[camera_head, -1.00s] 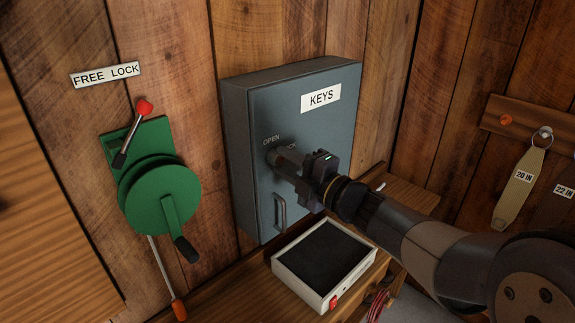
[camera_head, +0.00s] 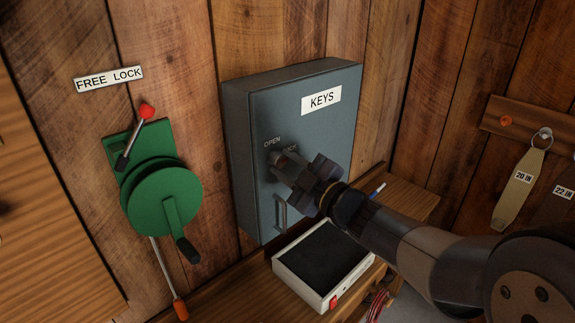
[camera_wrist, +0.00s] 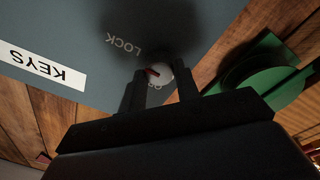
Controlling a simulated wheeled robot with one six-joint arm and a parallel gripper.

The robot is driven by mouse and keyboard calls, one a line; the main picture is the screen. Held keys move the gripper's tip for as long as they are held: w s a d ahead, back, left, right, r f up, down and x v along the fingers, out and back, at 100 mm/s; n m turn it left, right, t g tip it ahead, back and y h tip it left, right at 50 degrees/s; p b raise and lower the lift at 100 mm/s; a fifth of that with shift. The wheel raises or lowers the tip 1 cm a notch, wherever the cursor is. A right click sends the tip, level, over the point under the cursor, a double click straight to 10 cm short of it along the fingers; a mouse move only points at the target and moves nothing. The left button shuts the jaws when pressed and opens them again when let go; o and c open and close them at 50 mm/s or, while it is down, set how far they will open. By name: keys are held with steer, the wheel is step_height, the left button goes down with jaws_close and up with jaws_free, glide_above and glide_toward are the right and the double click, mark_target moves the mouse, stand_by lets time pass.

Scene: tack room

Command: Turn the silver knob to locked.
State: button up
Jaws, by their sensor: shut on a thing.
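The silver knob (camera_wrist: 162,76) is on the front of the grey key cabinet (camera_head: 306,125). It carries a red mark and sits between my gripper's two dark fingers in the wrist view. The red mark points left and slightly up, on the side of the LOCK word (camera_wrist: 124,44). I cannot tell whether it lines up with LOCK. The OPEN word (camera_head: 272,143) shows in the head view and is partly hidden in the wrist view. My gripper (camera_head: 284,165) is shut on the knob, covering most of it in the head view.
A cabinet handle (camera_head: 281,211) is just below my gripper. A white tray with a dark top (camera_head: 318,295) stands on the wooden shelf beneath. A green winch (camera_head: 160,200) hangs on the wall at left. Key tags (camera_head: 519,187) hang at right.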

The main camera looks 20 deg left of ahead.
stand_by(0.5)
steer(key=o, duration=1)
steer(key=shift+c, duration=0.2)
steer(key=b+v, duration=0.1)
steer(key=v, duration=0.9)
steer(key=shift+s+d+b, duration=0.2)
steer(key=shift+d+b, duration=0.15)
steer(key=p+x, duration=0.1)
steer(key=x, duration=1)
steer(key=shift+p, duration=0.4)
steer(key=shift+d, duration=0.1)
